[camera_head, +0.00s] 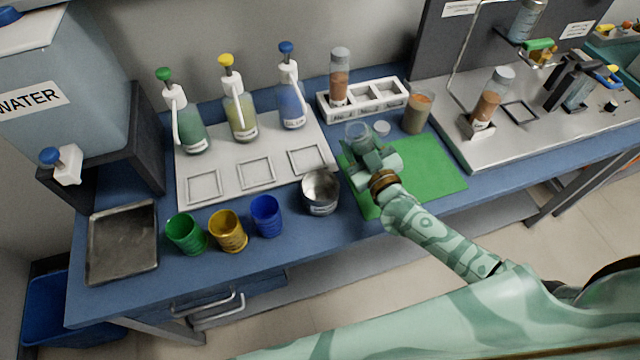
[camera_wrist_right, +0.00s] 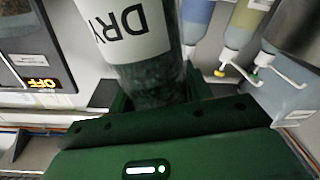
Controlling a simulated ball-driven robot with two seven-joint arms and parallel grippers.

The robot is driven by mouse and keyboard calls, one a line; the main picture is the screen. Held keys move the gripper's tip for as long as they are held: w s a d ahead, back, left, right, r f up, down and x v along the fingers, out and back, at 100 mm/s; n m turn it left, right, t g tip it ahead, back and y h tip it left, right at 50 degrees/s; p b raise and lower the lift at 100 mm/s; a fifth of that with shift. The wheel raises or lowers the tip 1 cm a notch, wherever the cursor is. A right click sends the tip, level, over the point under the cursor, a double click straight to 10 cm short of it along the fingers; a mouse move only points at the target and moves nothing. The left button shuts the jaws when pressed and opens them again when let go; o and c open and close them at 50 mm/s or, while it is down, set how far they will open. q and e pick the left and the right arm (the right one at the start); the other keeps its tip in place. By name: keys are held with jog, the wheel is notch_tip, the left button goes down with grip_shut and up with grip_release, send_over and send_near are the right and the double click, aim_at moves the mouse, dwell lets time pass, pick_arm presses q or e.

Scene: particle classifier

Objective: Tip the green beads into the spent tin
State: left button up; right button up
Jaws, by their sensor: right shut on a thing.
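My right gripper (camera_head: 368,156) is shut on a clear jar (camera_head: 357,132) over the left part of the green mat (camera_head: 437,170). In the right wrist view the jar (camera_wrist_right: 140,35) carries a white label reading "DRY", and dark green beads (camera_wrist_right: 155,85) show through its wall below the label. The jar's mouth is outside the wrist view. A round metal tin (camera_head: 320,205), taken as the spent tin, stands on the blue bench just left of the mat, apart from the jar. What is inside the tin is hard to tell. My left gripper is out of view.
A small white lid (camera_head: 382,128) lies behind the mat, beside a jar of brown material (camera_head: 416,112). A white rack (camera_head: 375,97) stands behind. Green (camera_head: 187,236), yellow (camera_head: 228,232) and blue (camera_head: 266,216) cups stand left of the tin, near the front edge.

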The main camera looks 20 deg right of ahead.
jog(key=shift+s+a+f+n+y+b, duration=0.1)
jog(key=shift+a+f+n+y+b, duration=0.15)
jog(key=shift+n+b, duration=0.6)
jog(key=shift+s+a+f+n+y+b, duration=0.15)
jog(key=shift+f+n+b, duration=0.15)
jog(key=shift+n+b, duration=0.5)
jog(key=shift+w+f+n+t, duration=0.15)
jog(key=shift+n+t, duration=0.15)
jog(key=shift+n, duration=0.05)
jog(key=shift+d+f+n+b, duration=0.15)
jog(key=shift+f+n+b, duration=0.15)
jog(key=shift+n+b, duration=0.6)
jog(key=shift+r, duration=0.3)
jog(key=shift+w+d+r+n+y+b, duration=0.15)
jog(key=shift+n+b, duration=0.1)
jog(key=shift+n, duration=0.2)
jog(key=shift+s+d+n+y+b, duration=0.1)
jog(key=shift+n+y+b, duration=0.1)
jog(key=shift+n, duration=0.25)
jog(key=shift+f+b, duration=0.35)
jog(key=shift+b, duration=0.2)
jog(key=shift+d+f+n, duration=0.1)
jog(key=shift+n, duration=0.3)
